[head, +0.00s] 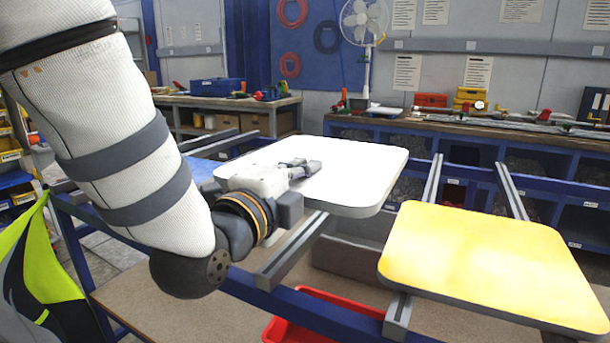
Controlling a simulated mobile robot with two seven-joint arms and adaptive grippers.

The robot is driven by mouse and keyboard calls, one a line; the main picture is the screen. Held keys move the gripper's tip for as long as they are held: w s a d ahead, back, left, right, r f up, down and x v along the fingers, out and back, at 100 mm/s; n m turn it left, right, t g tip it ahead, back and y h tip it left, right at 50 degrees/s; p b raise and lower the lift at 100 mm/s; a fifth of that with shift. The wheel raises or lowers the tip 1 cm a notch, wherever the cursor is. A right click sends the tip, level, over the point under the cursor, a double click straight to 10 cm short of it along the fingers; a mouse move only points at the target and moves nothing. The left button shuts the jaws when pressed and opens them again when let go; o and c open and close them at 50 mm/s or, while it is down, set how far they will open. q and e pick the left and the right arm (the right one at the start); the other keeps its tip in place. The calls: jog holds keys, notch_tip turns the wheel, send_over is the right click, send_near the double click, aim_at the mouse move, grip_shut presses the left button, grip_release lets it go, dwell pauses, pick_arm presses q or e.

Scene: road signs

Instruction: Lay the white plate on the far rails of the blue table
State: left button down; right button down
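The white plate (355,170) is a flat square with rounded corners, at the middle of the head view. It lies roughly level over the left part of the blue table (345,318). Whether it rests on the rails or is held above them I cannot tell. My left gripper (303,170) reaches in from the left, across the plate's near left edge. Its visible fingers lie over the plate's top face. Any finger under the plate is hidden, so its grip is unclear. Grey rails show in front of the plate (292,252) and to its right (433,182). My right gripper is out of view.
A yellow plate (490,262) lies on rails at the right. A red bin (300,308) is below, at the front. A bare grey rail (512,190) runs behind the yellow plate. Workbenches (480,130) and a fan (363,25) stand behind. A hi-vis vest (40,262) hangs at left.

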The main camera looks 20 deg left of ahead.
pick_arm(q)
jog(key=shift+a+r, duration=0.1)
jog(key=shift+a, duration=0.15)
jog(key=w+a+f, duration=0.3)
jog(key=a+f, duration=0.3)
jog(key=w+a+f, duration=0.3)
jog(key=a+f, duration=0.3)
jog(key=f, duration=0.1)
jog(key=shift+w, duration=0.3)
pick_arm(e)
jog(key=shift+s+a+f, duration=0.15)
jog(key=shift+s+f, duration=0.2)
pick_arm(q)
jog(key=shift+f, duration=0.15)
